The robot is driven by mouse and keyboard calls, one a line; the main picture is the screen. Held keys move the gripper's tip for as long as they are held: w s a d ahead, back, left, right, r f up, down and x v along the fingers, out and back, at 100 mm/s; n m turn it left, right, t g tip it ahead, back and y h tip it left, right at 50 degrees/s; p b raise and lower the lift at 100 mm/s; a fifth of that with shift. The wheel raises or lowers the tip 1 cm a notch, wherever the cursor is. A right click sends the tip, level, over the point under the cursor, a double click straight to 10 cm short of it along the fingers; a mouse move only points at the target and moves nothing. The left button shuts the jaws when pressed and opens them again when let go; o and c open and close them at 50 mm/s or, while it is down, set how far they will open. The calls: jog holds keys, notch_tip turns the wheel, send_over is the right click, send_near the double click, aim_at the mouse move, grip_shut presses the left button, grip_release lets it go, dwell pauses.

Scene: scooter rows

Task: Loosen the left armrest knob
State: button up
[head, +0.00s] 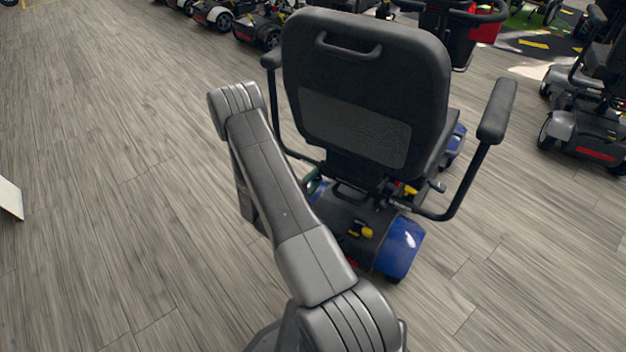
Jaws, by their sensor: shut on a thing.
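The scooter seat (365,85) is seen from behind, with a black back and a grey mesh panel. The left armrest (271,62) shows only in part, beside the seat back. Its support bar runs down behind my arm (270,180). The left armrest knob is not visible; the area low on the left side of the seat is covered by my arm. My gripper is not in view, hidden behind my own arm links. A small dark green part (313,183) shows just right of my arm; I cannot tell what it is.
The right armrest (497,110) sticks out on its bent bar. The scooter's blue rear body (402,248) is below the seat. Other scooters stand at the back (262,28) and far right (590,125).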

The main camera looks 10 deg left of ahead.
jog(key=shift+n, duration=0.5)
jog(key=o, duration=1)
jog(key=shift+s+a, duration=0.1)
jog(key=p+v, duration=0.2)
jog(key=v, duration=1.1)
jog(key=shift+s+a, duration=0.1)
jog(key=shift+s, duration=0.2)
jog(key=shift+w, duration=0.1)
jog(key=b+x, duration=0.2)
jog(key=x, duration=1.1)
jog(key=shift+w, duration=0.3)
